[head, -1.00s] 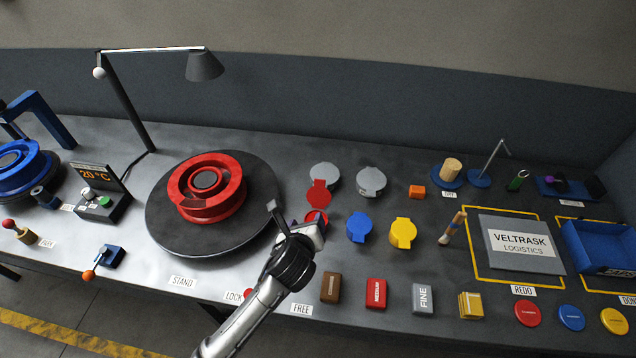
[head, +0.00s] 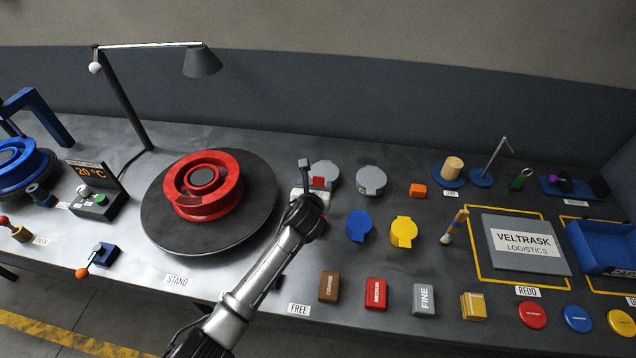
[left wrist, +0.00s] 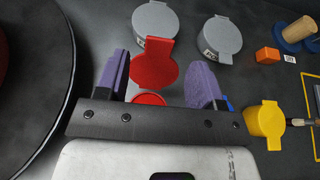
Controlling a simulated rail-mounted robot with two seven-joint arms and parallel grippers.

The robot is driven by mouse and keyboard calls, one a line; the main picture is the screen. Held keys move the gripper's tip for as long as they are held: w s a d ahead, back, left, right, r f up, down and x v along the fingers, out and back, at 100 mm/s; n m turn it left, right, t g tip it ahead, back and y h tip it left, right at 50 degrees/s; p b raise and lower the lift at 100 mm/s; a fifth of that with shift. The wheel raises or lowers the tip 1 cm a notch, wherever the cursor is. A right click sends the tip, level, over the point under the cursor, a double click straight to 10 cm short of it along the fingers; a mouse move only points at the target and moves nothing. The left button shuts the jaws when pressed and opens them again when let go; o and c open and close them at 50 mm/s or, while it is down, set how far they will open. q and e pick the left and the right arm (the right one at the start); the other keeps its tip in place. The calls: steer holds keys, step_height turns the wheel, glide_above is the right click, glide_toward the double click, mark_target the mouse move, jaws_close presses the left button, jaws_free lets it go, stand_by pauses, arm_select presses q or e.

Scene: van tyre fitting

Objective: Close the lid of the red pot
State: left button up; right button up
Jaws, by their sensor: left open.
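The red pot's lid (left wrist: 153,70) is open, tipped back away from its pot toward a grey pot. A small red patch of it shows in the head view (head: 318,182). The rim of the red pot (left wrist: 148,99) shows just in front of the lid in the left wrist view; the rest of the pot is hidden behind my gripper. My left gripper (left wrist: 159,72) is open, with its purple fingers on either side of the red lid, apart from it and empty. In the head view my left gripper (head: 311,185) covers most of the red pot. My right gripper is not in view.
Two grey lidded pots (head: 371,181) stand behind, and a blue pot (head: 359,226) and a yellow pot (head: 404,232) stand to the right. The black turntable (head: 160,225) with a red wheel (head: 225,195) is close on the left. Labelled blocks (head: 376,293) lie in front.

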mark_target(318, 179)
arm_select(q)
steer(key=shift+b+x, duration=0.95)
steer(key=shift+x, duration=1.45)
steer(key=shift+d, duration=0.1)
jaws_close()
